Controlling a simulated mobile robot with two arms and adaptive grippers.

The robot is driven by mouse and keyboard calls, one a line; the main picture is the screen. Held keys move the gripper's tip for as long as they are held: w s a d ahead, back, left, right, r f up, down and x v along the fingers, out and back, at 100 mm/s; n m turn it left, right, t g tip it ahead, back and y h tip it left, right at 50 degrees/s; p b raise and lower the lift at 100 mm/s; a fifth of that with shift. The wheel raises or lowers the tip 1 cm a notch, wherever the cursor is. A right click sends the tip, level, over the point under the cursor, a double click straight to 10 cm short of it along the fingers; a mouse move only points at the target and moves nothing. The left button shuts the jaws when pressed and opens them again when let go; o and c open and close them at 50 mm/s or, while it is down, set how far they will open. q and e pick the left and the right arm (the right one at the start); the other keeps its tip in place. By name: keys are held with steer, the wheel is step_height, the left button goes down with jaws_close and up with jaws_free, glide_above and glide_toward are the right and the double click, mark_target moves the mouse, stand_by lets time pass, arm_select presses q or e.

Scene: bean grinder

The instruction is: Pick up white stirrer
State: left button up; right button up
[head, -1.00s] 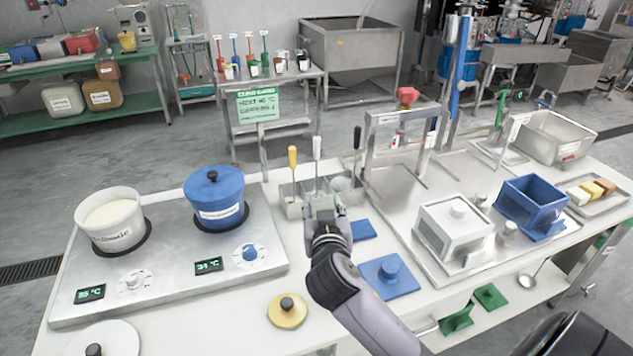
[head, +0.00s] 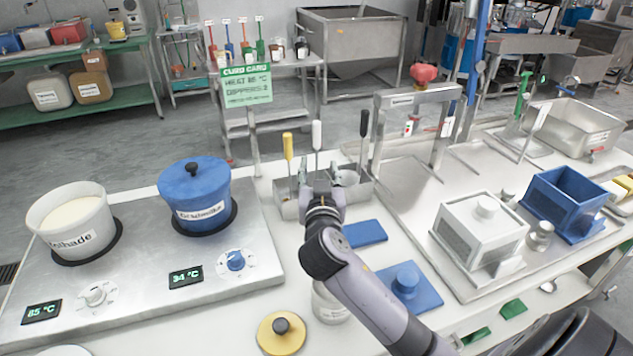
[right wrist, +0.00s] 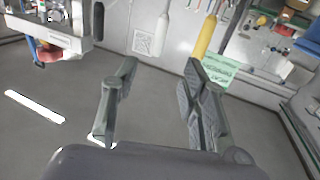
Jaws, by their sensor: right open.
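The white stirrer (head: 316,134) stands upright in a grey metal holder (head: 289,211), between a yellow-handled stirrer (head: 288,147) and a black-handled one (head: 364,123). My right gripper (head: 321,183) is at the front of the holder, below the white handle, and hides the stirrer's lower part. In the right wrist view my right gripper (right wrist: 160,78) is open and empty. The white handle (right wrist: 162,32) shows beyond the gap between its fingers, and the yellow handle (right wrist: 204,38) is just behind the right finger. My left gripper is not in view.
A hot plate (head: 140,290) with a white pot (head: 72,222) and a blue lidded pot (head: 195,196) is at left. A blue block with a knob (head: 408,287) and a yellow lid (head: 281,334) lie nearer. A metal press frame (head: 418,97) stands right of the holder.

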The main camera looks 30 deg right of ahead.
mark_target(317, 133)
steer(key=p+x, duration=0.1)
steer(key=x, duration=0.4)
steer(key=p+x, duration=0.1)
steer(key=x, duration=0.4)
steer(key=shift+w+d+r, duration=0.1)
steer(key=shift+d+r, duration=0.1)
steer(key=shift+r, duration=0.05)
steer(key=x, duration=0.1)
steer(key=p+x, duration=0.1)
steer(key=x, duration=0.2)
steer(key=shift+w+d+r+p, duration=0.15)
steer(key=shift+w+r+p, duration=0.1)
steer(key=shift+r+p, duration=0.1)
steer(key=shift+w+d+f, duration=0.15)
steer(key=shift+w+d, duration=0.05)
steer(key=shift+w, duration=0.2)
steer(key=shift+c, duration=0.3)
jaws_close()
